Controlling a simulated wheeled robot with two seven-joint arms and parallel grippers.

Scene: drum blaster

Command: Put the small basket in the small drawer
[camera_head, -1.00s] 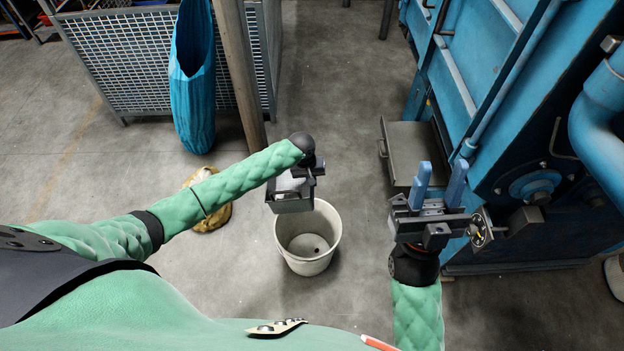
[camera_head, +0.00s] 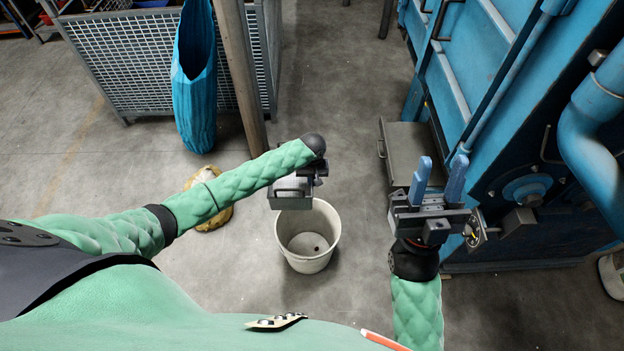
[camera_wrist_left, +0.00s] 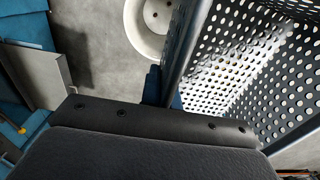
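The small basket (camera_head: 290,194) is a grey metal box hanging at my left gripper (camera_head: 313,180), above the white bucket. In the left wrist view the basket (camera_wrist_left: 262,75) has perforated walls, and my left gripper (camera_wrist_left: 163,88) is shut on its near wall. Pale patches show through the holes; its contents are unclear. The small drawer (camera_head: 410,145) is a grey box with a handle on its left side, beside the blue machine. It stands to the right of the basket and apart from it. My right gripper (camera_head: 438,180) is open and empty, its blue fingers pointing up in front of the drawer.
A white bucket (camera_head: 308,257) stands on the floor below the basket. The blue machine (camera_head: 500,120) fills the right side. A brown post (camera_head: 240,75), a blue bag (camera_head: 194,95) and a mesh crate (camera_head: 125,60) stand at the back left. Floor between post and drawer is clear.

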